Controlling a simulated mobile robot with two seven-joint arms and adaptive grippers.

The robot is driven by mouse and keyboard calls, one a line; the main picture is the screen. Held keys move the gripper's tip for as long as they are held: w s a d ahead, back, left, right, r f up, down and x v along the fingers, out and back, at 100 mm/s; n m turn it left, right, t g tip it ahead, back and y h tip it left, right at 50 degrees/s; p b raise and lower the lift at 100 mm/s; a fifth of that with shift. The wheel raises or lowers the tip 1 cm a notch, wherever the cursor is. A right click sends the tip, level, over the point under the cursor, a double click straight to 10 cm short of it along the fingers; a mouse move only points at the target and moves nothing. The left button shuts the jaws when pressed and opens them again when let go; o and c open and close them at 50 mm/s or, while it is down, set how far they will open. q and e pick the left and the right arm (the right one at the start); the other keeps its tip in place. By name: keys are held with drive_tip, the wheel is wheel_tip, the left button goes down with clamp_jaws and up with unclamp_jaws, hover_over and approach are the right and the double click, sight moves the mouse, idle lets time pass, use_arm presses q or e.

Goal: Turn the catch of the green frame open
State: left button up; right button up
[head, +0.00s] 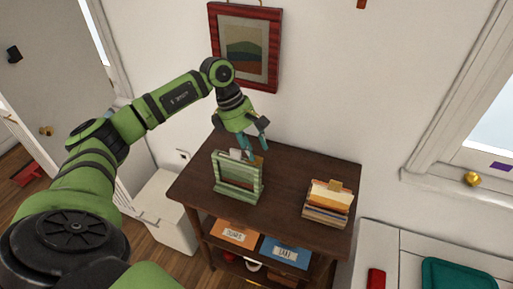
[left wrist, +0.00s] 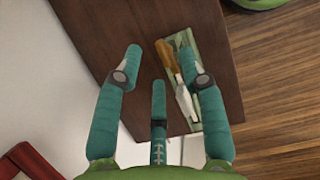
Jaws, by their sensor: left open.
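The green frame (head: 236,193) stands upright on the dark wooden table, towards its left front. A pale grey piece (head: 236,154) shows at its top edge. In the left wrist view the frame (left wrist: 213,108) is seen from above, with an orange-brown piece (left wrist: 166,54) and a whitish piece (left wrist: 183,102) along it. I cannot tell for sure which is the catch. My left gripper (head: 254,151) is open and empty, pointing down just behind the frame's upper edge. In the left wrist view its right finger overlaps the frame; contact cannot be told. My right gripper is not in view.
A stack of tan and brown items (head: 327,207) stands on the table's (head: 287,171) right side. The shelf below holds an orange tray (head: 222,236) and a blue one (head: 285,265). A red-framed picture (head: 273,49) hangs behind my arm. The tabletop between frame and stack is clear.

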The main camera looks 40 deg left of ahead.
use_arm(q)
drive_tip(key=shift+p+x, duration=0.3)
drive_tip(key=shift+x, duration=0.95)
clamp_jaws()
drive_tip(key=n+b, duration=0.1)
drive_tip(key=n, duration=0.1)
drive_tip(key=n+t+b, duration=0.1)
drive_tip(key=b, duration=0.1)
drive_tip(key=shift+s+f+n+y, duration=0.2)
drive_tip(key=shift+n+y, duration=0.1)
drive_tip(key=shift+n, duration=0.1)
drive_tip(key=n+t+y+b, duration=0.1)
drive_tip(key=n+b, duration=0.1)
drive_tip(key=n, duration=0.1)
drive_tip(key=n+t+b, duration=0.1)
drive_tip(key=n+b, duration=0.1)
drive_tip(key=n, duration=0.1)
drive_tip(key=shift+s+y+b, duration=0.1)
drive_tip(key=shift+y+b, duration=0.25)
drive_tip(key=shift+y, duration=0.05)
drive_tip(key=n+y+b, duration=0.1)
drive_tip(key=n+b, duration=0.1)
drive_tip(key=n, duration=0.1)
drive_tip(key=shift+d+r+n, duration=0.1)
drive_tip(key=shift+d+n, duration=0.05)
drive_tip(key=shift+n, duration=0.25)
drive_tip(key=n+y+b, duration=0.2)
drive_tip(key=n, duration=0.2)
drive_tip(key=shift+s+r, duration=0.1)
